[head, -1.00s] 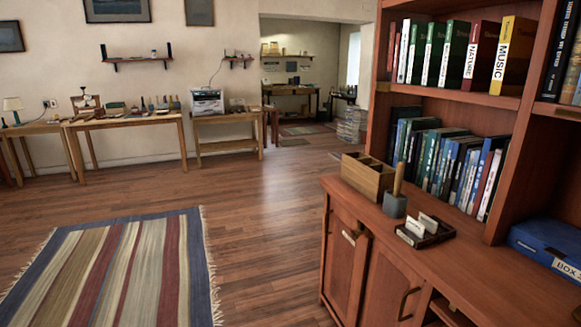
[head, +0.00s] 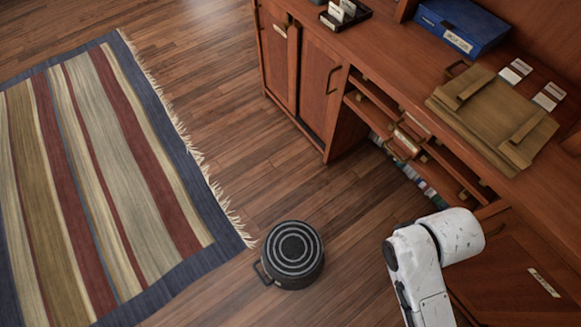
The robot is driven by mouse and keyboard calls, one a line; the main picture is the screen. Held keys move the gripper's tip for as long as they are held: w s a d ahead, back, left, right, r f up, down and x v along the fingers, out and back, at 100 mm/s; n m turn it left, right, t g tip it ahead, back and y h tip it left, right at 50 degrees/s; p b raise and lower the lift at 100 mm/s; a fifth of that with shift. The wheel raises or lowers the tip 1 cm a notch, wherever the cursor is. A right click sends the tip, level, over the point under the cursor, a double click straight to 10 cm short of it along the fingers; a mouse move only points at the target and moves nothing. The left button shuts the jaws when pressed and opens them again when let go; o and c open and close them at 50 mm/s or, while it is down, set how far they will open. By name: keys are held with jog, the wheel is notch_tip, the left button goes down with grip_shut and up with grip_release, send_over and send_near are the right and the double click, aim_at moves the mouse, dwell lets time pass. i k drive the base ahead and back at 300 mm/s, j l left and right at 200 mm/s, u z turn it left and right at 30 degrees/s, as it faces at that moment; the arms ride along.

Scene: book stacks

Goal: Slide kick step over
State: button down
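The kick step (head: 292,252) is a round, dark stool with pale concentric rings on its top. It stands upright on the wooden floor in the head view, low and centre, with a loop handle on its lower left side. It is close to the fringed corner of the rug and apart from the cabinet. My white arm shows at the lower right, to the right of the kick step and in front of the cabinet. My gripper is out of the frame.
A striped rug (head: 105,170) with a fringed edge lies on the left. A wooden cabinet (head: 318,75) with doors and open shelves fills the right. A blue box (head: 462,25) and a brown folder-like board (head: 492,115) lie on its top. Bare floor lies between rug and cabinet.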

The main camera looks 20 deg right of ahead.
aim_at(292, 258)
jog(key=k+j, duration=0.1)
jog(key=k, duration=0.4)
jog(key=k+j+u, duration=0.15)
jog(key=k, duration=0.3)
